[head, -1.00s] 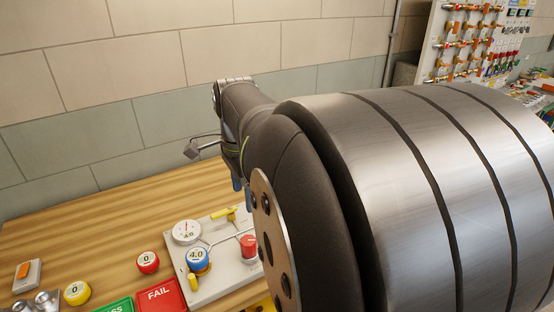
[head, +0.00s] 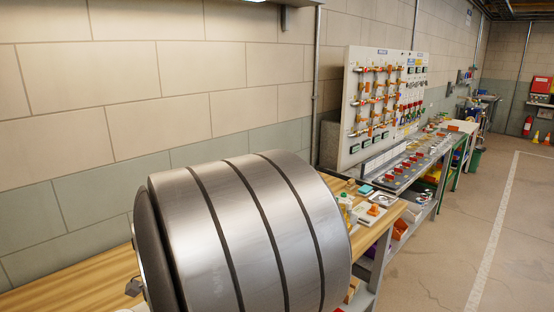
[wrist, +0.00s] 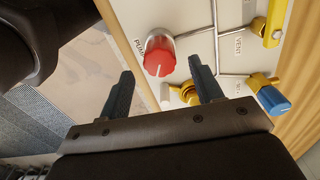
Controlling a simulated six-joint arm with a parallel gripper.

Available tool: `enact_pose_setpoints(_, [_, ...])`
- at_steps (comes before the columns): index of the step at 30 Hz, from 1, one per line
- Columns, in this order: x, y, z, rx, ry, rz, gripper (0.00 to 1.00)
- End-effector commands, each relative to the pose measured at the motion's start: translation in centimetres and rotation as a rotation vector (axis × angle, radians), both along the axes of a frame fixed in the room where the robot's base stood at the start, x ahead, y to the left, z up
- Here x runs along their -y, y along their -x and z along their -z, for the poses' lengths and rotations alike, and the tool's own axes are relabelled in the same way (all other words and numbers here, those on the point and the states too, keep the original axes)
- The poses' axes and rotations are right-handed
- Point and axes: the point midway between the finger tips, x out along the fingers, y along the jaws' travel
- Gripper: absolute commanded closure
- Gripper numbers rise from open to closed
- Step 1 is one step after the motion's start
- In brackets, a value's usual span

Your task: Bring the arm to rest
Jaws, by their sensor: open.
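My gripper (wrist: 163,88) shows in the wrist view, its two dark blue-grey fingers spread apart with nothing between them. A white valve board (wrist: 190,20) lies beyond the fingers. On it, a red knob (wrist: 160,52) with a white pointer line appears just past the fingertips, apart from them. A brass valve with a blue handle (wrist: 273,98) is to the right of the fingers. A yellow lever (wrist: 276,20) is at the upper right. In the head view my own large metal arm link fills the lower middle, and my gripper is hidden or out of frame.
A wooden bench (head: 40,290) runs along the tiled wall. Further along stand an upright panel of valves (head: 375,100) and a grey bench (head: 415,165) with several fittings. A fire extinguisher (head: 527,126) stands far back.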

Motion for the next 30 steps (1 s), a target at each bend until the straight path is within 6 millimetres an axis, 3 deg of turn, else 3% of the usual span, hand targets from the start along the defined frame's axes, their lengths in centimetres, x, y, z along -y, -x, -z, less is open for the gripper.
enact_pose_setpoints(6, [0.0,0.0,3.5,-0.003,0.001,0.000,0.40])
enact_pose_setpoints(12, [0.0,0.0,4.9,-0.001,0.001,0.000,0.40])
enact_pose_setpoints(25, [0.0,0.0,4.8,0.001,-0.001,-0.003,0.40])
enact_pose_setpoints(30, [0.0,-0.1,3.2,0.004,-0.002,0.000,0.40])
